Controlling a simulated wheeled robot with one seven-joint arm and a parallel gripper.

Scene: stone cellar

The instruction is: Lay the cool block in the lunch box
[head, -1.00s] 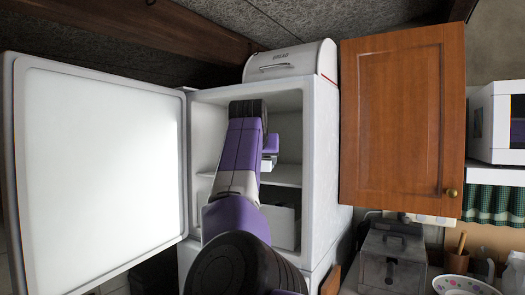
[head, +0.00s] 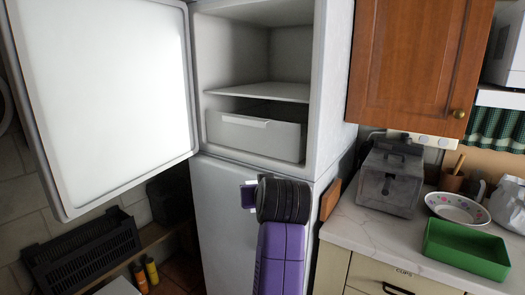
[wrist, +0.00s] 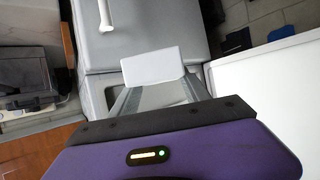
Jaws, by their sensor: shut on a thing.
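In the wrist view my gripper (wrist: 163,88) is shut on the cool block (wrist: 152,66), a plain white flat block held at the fingertips. In the head view my wrist hides most of the gripper and the block, in front of the fridge's lower door. The lunch box, an open green box (head: 466,250), stands on the counter to the right, well apart from my gripper. Its visible inside looks empty.
The upper fridge compartment (head: 258,92) is open, with a shelf and a drawer (head: 255,137). Its door (head: 100,95) swings out left. On the counter (head: 365,240) stand a grey metal box (head: 390,180) and a patterned bowl (head: 457,207). A wooden cupboard (head: 412,65) hangs above.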

